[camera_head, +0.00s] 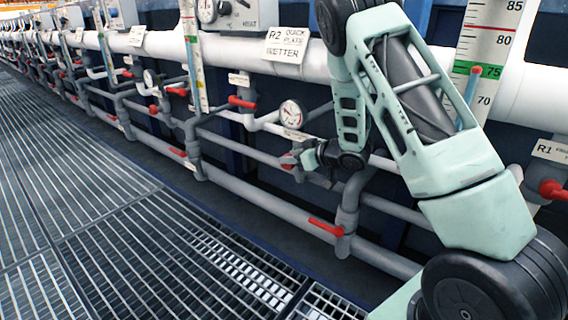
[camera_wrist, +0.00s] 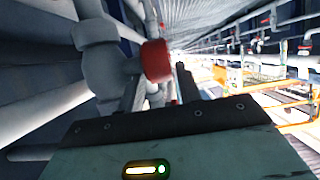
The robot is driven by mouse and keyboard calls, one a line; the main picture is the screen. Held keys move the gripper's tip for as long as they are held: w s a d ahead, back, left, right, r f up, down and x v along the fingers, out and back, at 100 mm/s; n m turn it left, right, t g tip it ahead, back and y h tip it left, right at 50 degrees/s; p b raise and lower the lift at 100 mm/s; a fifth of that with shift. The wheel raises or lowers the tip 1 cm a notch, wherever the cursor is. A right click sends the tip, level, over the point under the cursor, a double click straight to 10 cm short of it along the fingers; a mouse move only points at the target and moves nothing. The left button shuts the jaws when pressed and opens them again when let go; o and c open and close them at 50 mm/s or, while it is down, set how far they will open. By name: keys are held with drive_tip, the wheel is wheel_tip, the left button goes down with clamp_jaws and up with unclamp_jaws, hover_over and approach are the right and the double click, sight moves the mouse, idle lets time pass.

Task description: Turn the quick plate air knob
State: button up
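A red knob (camera_wrist: 156,61) on a grey valve fitting shows in the wrist view, just ahead of my gripper (camera_wrist: 160,88). My gripper looks open, with one dark finger on each side of the knob's line; I cannot tell whether either touches it. A larger sign (camera_head: 287,45) reads "R2 QUICK PLATE WETTER".
Grey pipes with red handles run along the wall; one red handle (camera_head: 325,227) is below my gripper and another (camera_head: 242,102) is up to its left. A scale tube (camera_head: 488,50) stands at right. The grated floor (camera_head: 110,210) is clear.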

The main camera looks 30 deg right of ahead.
drive_tip(key=shift+b+x, duration=0.45)
drive_tip(key=shift+x, duration=1.25)
drive_tip(key=c, duration=0.7)
drive_tip(key=shift+b, duration=0.4)
drive_tip(key=t+b, duration=0.1)
drive_tip(key=t+y+b, duration=0.1)
drive_tip(key=b, duration=0.1)
drive_tip(key=shift+s+d+t, duration=0.1)
drive_tip(key=shift+s+t, duration=0.1)
drive_tip(key=shift+t, duration=0.1)
drive_tip(key=shift+s+r+t+y+b, duration=0.15)
drive_tip(key=shift+t+y+b, duration=0.15)
drive_tip(key=shift+t+b, duration=0.65)
drive_tip(key=shift+s+r+t+y+b, duration=0.15)
drive_tip(key=shift+t+y+b, duration=0.15)
drive_tip(key=shift+t+b, duration=0.35)
